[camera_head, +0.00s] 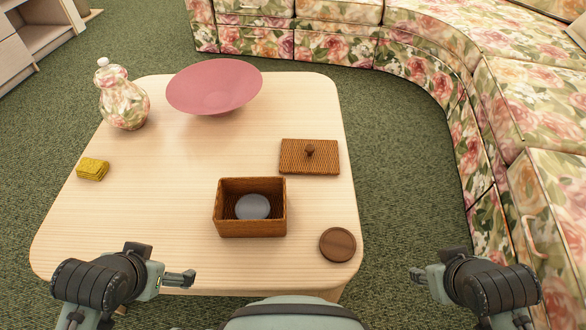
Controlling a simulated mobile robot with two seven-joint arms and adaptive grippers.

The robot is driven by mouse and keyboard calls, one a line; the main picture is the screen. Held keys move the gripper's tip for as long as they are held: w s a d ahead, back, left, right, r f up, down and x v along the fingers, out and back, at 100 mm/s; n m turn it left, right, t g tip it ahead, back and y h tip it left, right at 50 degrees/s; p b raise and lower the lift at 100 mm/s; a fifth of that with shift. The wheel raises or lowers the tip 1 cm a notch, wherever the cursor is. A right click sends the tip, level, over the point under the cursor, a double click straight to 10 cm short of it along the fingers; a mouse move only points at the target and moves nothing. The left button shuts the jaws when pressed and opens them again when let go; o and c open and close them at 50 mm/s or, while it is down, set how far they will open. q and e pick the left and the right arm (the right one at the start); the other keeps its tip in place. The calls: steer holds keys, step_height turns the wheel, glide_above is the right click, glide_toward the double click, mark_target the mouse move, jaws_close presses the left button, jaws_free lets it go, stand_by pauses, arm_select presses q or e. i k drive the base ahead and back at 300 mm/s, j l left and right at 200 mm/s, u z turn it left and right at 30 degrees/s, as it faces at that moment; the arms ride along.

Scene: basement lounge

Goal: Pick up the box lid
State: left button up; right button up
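The box lid (296,160) is a flat brown wooden rectangle with a small knob on top, lying on the table right of centre. The open brown box (251,228) stands in front of it and to its left, with a grey-blue round object (252,206) inside. My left gripper (188,279) is at the table's front left edge, well short of the lid. My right gripper (417,277) is off the table's right side, apart from everything. Neither appears to hold anything. Their finger gaps are too small to make out.
The light wooden table (130,225) also bears a pink bowl (213,87), a floral jar (122,100), a yellow folded cloth or sponge (92,169) and a round brown coaster (337,245). A floral sofa (480,130) curves behind and right. Bare tabletop lies around the lid.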

mark_target(298, 156)
steer(key=l+u, duration=0.75)
steer(key=j, duration=0.1)
